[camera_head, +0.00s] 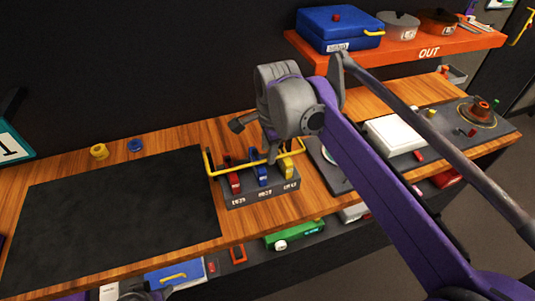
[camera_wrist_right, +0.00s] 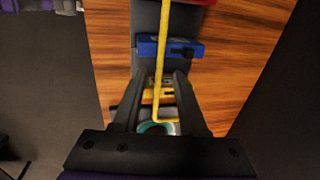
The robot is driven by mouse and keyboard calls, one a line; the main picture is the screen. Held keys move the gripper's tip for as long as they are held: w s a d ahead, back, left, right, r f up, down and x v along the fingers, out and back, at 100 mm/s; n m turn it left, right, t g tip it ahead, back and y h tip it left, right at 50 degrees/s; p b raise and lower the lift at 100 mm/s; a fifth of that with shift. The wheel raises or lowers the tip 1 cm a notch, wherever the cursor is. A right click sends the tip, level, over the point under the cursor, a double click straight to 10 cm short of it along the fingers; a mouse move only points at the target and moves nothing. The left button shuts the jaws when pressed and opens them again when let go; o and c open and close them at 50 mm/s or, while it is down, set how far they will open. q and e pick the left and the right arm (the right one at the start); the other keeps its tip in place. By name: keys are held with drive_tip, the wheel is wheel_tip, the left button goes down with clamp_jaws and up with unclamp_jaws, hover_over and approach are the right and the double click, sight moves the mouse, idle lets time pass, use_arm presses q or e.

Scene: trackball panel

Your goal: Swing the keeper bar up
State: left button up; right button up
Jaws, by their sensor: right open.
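The yellow keeper bar (camera_head: 222,172) runs across the grey panel (camera_head: 236,202) on the wooden bench, past the red lever (camera_head: 235,184), the blue lever (camera_head: 263,178) and the yellow lever (camera_head: 287,170). My right gripper (camera_head: 273,157) is open at the bar's right part, above the blue and yellow levers. In the right wrist view, the bar (camera_wrist_right: 164,45) passes between the open fingers (camera_wrist_right: 160,82) and bends near the palm. The yellow lever (camera_wrist_right: 160,95) lies partly hidden between them. Part of my left gripper (camera_head: 150,291) shows at the bottom edge; its jaws are unclear.
A black mat (camera_head: 110,225) covers the bench's left side. A yellow ring (camera_head: 99,151) and a blue ring (camera_head: 135,145) lie behind it. An orange shelf (camera_head: 400,47) holds a blue case (camera_head: 338,28) and pots.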

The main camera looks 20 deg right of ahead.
drive_tip(key=shift+w+f, duration=0.2)
drive_tip(key=shift+f, duration=0.9)
clamp_jaws()
idle(0.7)
